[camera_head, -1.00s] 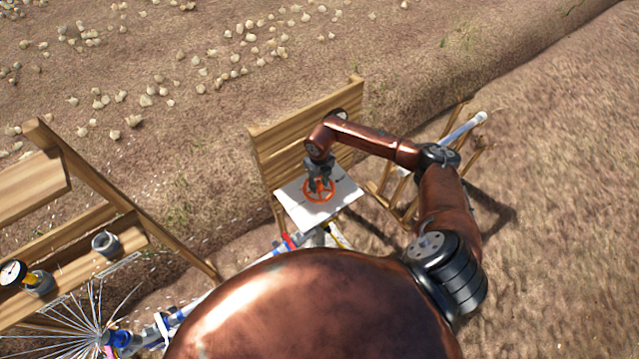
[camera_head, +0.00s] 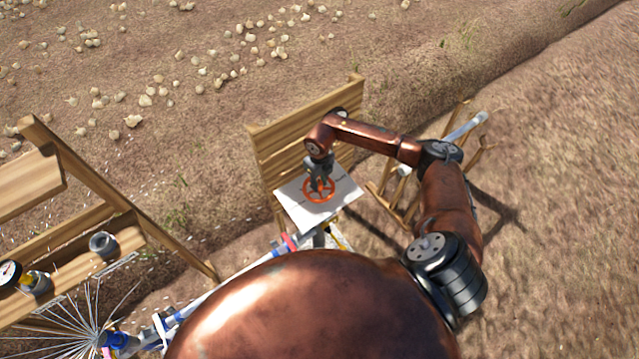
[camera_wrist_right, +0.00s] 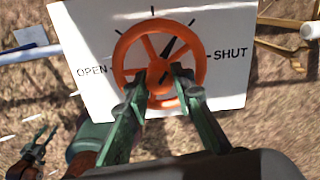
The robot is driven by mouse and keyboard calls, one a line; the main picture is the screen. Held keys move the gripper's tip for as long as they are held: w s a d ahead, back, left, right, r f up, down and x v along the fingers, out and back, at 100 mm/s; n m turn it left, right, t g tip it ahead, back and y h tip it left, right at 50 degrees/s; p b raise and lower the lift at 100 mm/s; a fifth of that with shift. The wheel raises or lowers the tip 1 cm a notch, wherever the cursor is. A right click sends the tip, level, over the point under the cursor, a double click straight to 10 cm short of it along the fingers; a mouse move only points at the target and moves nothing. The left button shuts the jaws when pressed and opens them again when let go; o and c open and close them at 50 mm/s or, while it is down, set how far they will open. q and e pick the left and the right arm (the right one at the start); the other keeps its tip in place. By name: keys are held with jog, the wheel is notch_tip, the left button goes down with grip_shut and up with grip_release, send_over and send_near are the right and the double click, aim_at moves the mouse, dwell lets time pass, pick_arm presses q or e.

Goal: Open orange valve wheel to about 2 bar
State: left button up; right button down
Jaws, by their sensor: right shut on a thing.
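The orange valve wheel (camera_head: 307,198) sits on a tilted white plate (camera_head: 345,199). In the wrist view, the wheel (camera_wrist_right: 122,50) lies between the plate's OPEN mark at left and SHUT mark at right. A black pointer (camera_wrist_right: 168,47) at its hub leans up and slightly right. My right gripper (camera_head: 320,186) reaches down onto the wheel. Its fingers (camera_wrist_right: 160,78) are shut on the wheel near the hub and lower spokes. A small dark claw at lower left of the wrist view seems to be my left gripper (camera_wrist_right: 40,145); its jaws are unclear.
A round gauge (camera_head: 9,272) is cut by the left edge, its reading too small to tell. Grey cups (camera_head: 103,244) stand on a wooden shelf. Water jets (camera_head: 85,320) fan out at lower left. A wooden backboard (camera_head: 280,150) stands behind the plate. Pale onions dot the field.

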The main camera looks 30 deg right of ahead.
aim_at(319, 183)
jog(key=c, duration=1.7)
grip_release()
jog(key=shift+o, duration=0.2)
jog(key=shift+r, duration=0.1)
notch_tip(319, 183, up, 12)
